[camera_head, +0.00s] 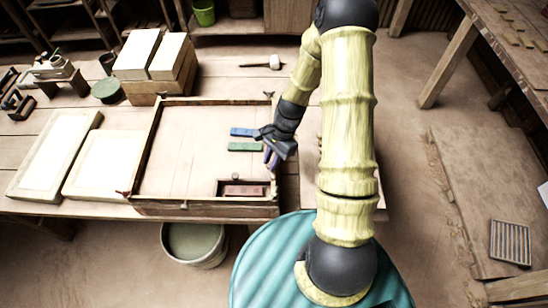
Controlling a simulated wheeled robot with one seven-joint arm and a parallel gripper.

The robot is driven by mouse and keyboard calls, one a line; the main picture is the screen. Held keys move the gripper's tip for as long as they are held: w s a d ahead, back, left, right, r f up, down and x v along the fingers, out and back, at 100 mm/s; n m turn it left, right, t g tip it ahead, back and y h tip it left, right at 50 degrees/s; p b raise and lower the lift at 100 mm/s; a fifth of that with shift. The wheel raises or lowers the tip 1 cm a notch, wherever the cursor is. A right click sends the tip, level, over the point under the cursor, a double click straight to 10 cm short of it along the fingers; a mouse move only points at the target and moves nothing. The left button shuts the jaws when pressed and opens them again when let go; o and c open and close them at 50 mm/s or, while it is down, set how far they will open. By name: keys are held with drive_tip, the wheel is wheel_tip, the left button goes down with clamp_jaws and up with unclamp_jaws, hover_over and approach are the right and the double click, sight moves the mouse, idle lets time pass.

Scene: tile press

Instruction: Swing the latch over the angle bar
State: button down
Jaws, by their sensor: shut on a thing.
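My gripper (270,161) is over the right side of a shallow wooden frame (205,208), pointing down and left. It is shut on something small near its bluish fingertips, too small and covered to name. A blue bar (241,132) and a green bar (245,147) lie in the frame just left of my gripper. A red bar (244,190) lies in a walled recess at the near right corner. A small dark fitting (268,94) is at the far right corner and a small red one (123,193) at the near left. I cannot tell which part is the latch or the angle bar.
Two pale framed panels (52,155) lie left of the frame. A wooden box with pale slabs (152,55) stands behind. A mallet (272,62) lies at the back. A bucket (194,244) stands on the floor in front. The frame's left and middle are clear.

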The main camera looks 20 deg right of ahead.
drive_tip(key=n, duration=0.2)
drive_tip(key=a+n+g, duration=0.1)
drive_tip(key=shift+a+n+h, duration=0.2)
drive_tip(key=shift+n+h, duration=0.2)
drive_tip(key=n, duration=0.1)
drive_tip(key=a+n+g+h, duration=0.1)
drive_tip(key=n, duration=0.1)
drive_tip(key=shift+s+a+n, duration=0.1)
drive_tip(key=shift+s+n, duration=0.05)
drive_tip(key=shift+n, duration=0.15)
drive_tip(key=n, duration=0.1)
drive_tip(key=a+n+h, duration=0.1)
drive_tip(key=n, duration=0.1)
drive_tip(key=shift+s+n+h, duration=0.3)
drive_tip(key=shift+s, duration=0.1)
drive_tip(key=shift+s+a+n+g+h, duration=0.15)
drive_tip(key=shift+s+n+h, duration=0.1)
drive_tip(key=shift+n, duration=0.45)
drive_tip(key=shift+s+a+n+g+h, duration=0.15)
drive_tip(key=shift+n+h, duration=0.1)
drive_tip(key=shift+n, duration=0.45)
drive_tip(key=c, duration=1.3)
unclamp_jaws()
drive_tip(key=shift+c, duration=0.2)
drive_tip(key=shift+r, duration=0.1)
